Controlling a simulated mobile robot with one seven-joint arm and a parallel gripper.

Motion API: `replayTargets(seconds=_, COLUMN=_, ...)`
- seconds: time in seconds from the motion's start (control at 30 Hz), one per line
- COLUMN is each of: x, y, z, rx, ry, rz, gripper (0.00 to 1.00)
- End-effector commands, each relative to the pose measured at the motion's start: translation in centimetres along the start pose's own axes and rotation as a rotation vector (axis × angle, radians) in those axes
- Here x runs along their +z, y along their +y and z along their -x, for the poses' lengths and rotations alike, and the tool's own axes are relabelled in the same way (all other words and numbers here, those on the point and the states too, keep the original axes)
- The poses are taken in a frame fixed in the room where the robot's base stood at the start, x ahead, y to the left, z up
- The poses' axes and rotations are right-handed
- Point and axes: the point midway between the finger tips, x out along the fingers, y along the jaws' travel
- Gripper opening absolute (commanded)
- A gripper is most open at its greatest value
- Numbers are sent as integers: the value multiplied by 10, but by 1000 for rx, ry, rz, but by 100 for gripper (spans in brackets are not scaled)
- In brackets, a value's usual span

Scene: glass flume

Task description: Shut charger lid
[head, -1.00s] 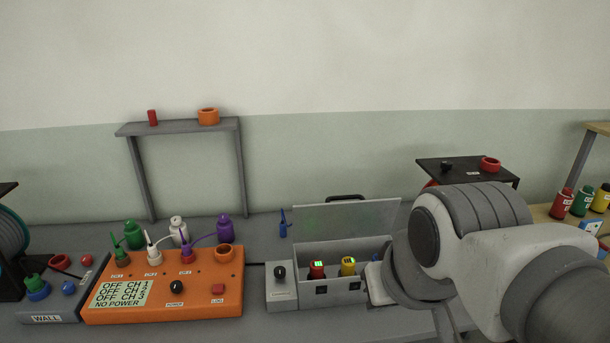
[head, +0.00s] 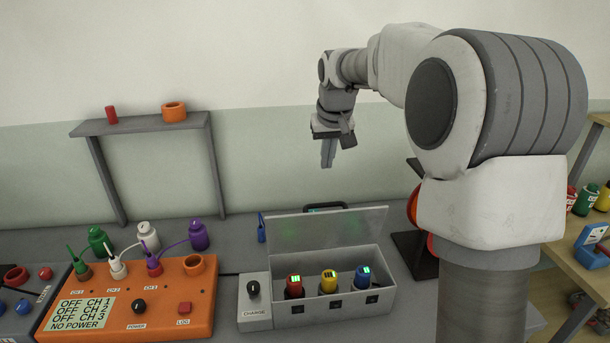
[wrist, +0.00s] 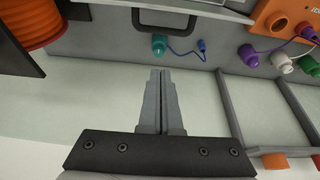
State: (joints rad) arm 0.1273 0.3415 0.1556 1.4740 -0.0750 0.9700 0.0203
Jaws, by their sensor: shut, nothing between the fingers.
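The charger (head: 335,306) is a grey box in the lower middle of the head view. Its see-through lid (head: 345,228) stands raised and open at the back edge. A red cell (head: 294,287), a yellow cell (head: 328,283) and a blue cell (head: 362,279) sit inside with lit green tops. A dark handle (head: 325,207) shows at the lid's upper edge; a dark handle also shows at the top of the wrist view (wrist: 165,24). My gripper (head: 328,163) is shut and empty, pointing down above the raised lid, apart from it. Its closed fingers show in the wrist view (wrist: 160,75).
A grey box with a black knob (head: 253,289) adjoins the charger's left. An orange unit (head: 135,305) with wired bottles stands further left. A grey shelf (head: 140,123) is behind it. A blue plug (head: 261,228) is left of the lid. A side table is at right.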

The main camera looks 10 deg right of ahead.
Motion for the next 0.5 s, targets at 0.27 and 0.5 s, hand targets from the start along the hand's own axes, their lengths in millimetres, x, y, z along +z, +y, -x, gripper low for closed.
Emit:
replayTargets(seconds=0.27, x=-20, y=4, z=-31, rx=-11, ry=-12, rz=-9, gripper=0)
replayTargets(seconds=0.5, x=-19, y=4, z=-67, rx=-12, ry=-15, rz=-10, gripper=0)
